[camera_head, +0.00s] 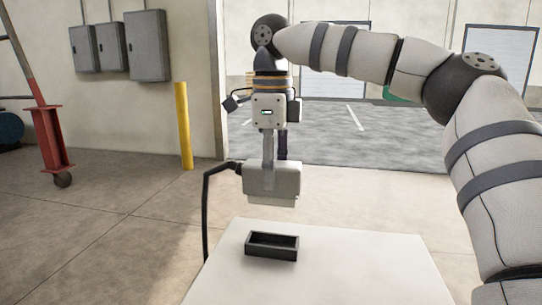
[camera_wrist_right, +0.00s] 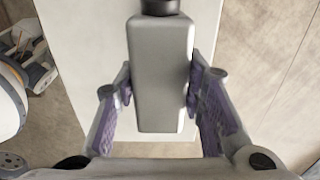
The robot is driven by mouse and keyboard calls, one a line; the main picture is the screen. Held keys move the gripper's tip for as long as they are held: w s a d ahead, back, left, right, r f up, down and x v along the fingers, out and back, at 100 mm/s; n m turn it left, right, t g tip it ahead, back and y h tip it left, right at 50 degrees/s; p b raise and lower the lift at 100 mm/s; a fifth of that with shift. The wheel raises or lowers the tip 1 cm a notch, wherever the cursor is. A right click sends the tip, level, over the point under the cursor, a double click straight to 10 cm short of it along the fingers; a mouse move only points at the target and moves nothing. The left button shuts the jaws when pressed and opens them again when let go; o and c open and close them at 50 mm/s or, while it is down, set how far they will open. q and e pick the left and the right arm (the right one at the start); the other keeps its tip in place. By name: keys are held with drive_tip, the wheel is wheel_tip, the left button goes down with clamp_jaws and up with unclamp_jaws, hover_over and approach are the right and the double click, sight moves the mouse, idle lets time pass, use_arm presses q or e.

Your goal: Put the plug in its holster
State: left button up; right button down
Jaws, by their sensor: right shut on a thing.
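The plug (camera_head: 272,184) is a pale grey block with a black cable leaving its left side. My right gripper (camera_head: 268,163) points down and is shut on it, holding it in the air. In the right wrist view the plug (camera_wrist_right: 163,75) sits between the purple pads of my right gripper (camera_wrist_right: 160,92). The holster (camera_head: 271,246) is a black, open-topped rectangular box on the white table. The plug hangs above the holster, apart from it, and looks roughly upright. The holster cannot be seen in the right wrist view. My left gripper is not in view.
The black cable (camera_head: 205,205) loops down past the left of the white table (camera_head: 370,270). The tabletop around the holster is clear. A yellow post (camera_head: 184,125), grey wall boxes (camera_head: 147,45) and a red stand (camera_head: 48,135) are farther back.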

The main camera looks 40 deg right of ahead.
drive_tip(key=shift+f, duration=3.55)
drive_tip(key=shift+f, duration=0.35)
drive_tip(key=shift+f, duration=0.55)
drive_tip(key=shift+f, duration=0.5)
drive_tip(key=shift+f, duration=0.25)
drive_tip(key=c, duration=1)
unclamp_jaws()
drive_tip(key=shift+o, duration=0.2)
